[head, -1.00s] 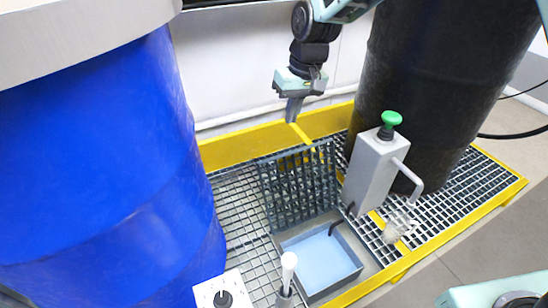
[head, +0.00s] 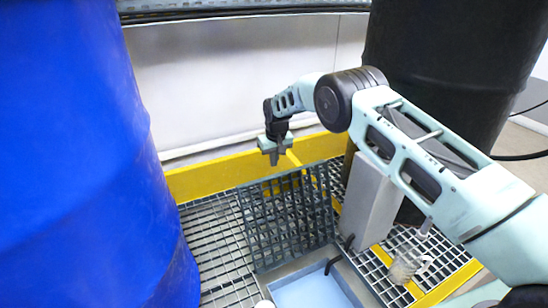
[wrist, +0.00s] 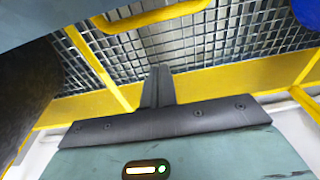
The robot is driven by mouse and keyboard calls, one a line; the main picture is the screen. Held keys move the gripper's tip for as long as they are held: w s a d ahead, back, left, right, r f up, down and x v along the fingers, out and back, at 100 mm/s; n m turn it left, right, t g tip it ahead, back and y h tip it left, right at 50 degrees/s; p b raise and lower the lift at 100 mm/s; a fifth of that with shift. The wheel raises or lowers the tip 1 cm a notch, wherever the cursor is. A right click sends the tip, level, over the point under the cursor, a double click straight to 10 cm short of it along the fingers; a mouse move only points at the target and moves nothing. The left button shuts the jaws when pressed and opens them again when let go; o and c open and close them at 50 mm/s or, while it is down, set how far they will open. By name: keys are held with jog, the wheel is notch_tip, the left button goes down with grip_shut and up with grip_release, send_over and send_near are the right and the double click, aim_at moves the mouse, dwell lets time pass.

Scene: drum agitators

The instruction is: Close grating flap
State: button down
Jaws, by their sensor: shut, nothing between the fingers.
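The grating flap (head: 285,215) stands raised and tilted, hinged at the back edge of a square opening in the floor grating. A pale blue basin (head: 310,292) shows in that opening. My gripper (head: 273,158) points down at the flap's upper edge, in front of the yellow rear beam in the picture. Its fingers are together and empty; I cannot tell whether they touch the flap. In the wrist view the shut fingers (wrist: 158,85) lie over a yellow beam, with floor grating (wrist: 190,40) beyond. The flap is not clearly identifiable there.
A blue drum (head: 85,160) stands at left and a black drum (head: 445,75) at back right. A grey box (head: 370,200) stands right of the flap, partly behind my arm. A clear jug (head: 405,266) sits on the grating. The yellow rear beam (head: 215,180) runs behind.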

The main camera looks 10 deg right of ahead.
jog(key=shift+s+d+f+b, duration=0.15)
jog(key=shift+s+f+b, duration=0.2)
jog(key=shift+s+f, duration=0.55)
jog(key=shift+s+d+f+b, duration=0.15)
jog(key=shift+s+f+b, duration=0.15)
jog(key=shift+s+f, duration=0.6)
jog(key=shift+w+f, duration=0.2)
